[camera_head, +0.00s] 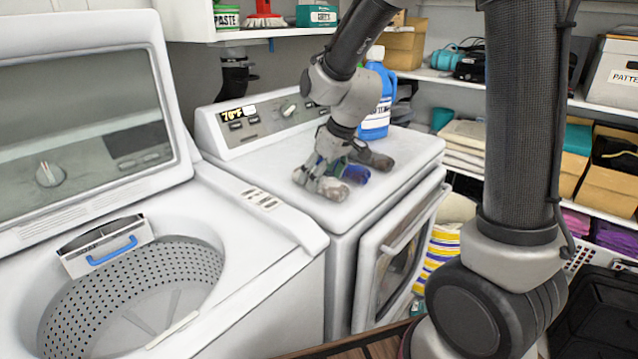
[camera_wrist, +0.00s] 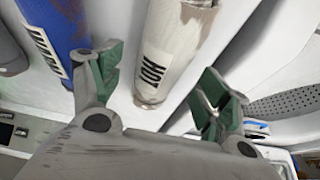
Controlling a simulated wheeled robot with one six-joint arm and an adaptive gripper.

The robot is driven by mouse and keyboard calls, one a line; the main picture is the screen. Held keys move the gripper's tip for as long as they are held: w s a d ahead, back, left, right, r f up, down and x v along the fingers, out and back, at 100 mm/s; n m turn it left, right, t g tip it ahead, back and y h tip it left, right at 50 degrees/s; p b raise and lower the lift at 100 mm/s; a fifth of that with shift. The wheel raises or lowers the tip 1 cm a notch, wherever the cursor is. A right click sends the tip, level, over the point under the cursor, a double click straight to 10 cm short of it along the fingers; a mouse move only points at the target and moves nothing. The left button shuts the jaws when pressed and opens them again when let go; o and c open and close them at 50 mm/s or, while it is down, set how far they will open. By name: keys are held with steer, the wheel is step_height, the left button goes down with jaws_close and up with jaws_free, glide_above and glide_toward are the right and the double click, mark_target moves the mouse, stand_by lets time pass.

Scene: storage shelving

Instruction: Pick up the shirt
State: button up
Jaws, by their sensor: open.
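Several rolled cloth items lie side by side on top of the white dryer (camera_head: 395,150); I cannot tell which is the shirt. In the wrist view, a whitish roll (camera_wrist: 178,50) with a label lies between my finger lines. A blue roll (camera_wrist: 62,25) lies left of it, with a grey roll at the far left edge. In the head view, the blue roll (camera_head: 355,174) shows partly behind my gripper (camera_head: 322,172). My gripper is open, its green-padded fingers apart and close to the rolls. Whether they touch is unclear.
An open washing machine (camera_head: 285,225) with a drum stands left of the dryer. A blue-and-white bottle (camera_head: 376,115) stands at the dryer's back. Loaded shelves (camera_head: 600,105) are at the right.

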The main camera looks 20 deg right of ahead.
steer(key=shift+w+a+f, duration=0.1)
steer(key=shift+w+f, duration=0.1)
steer(key=shift+f, duration=0.35)
steer(key=c, duration=1.2)
steer(key=shift+r, duration=0.15)
step_height(320, 180, up, 10)
steer(key=shift+f, duration=0.15)
steer(key=shift+s, duration=0.1)
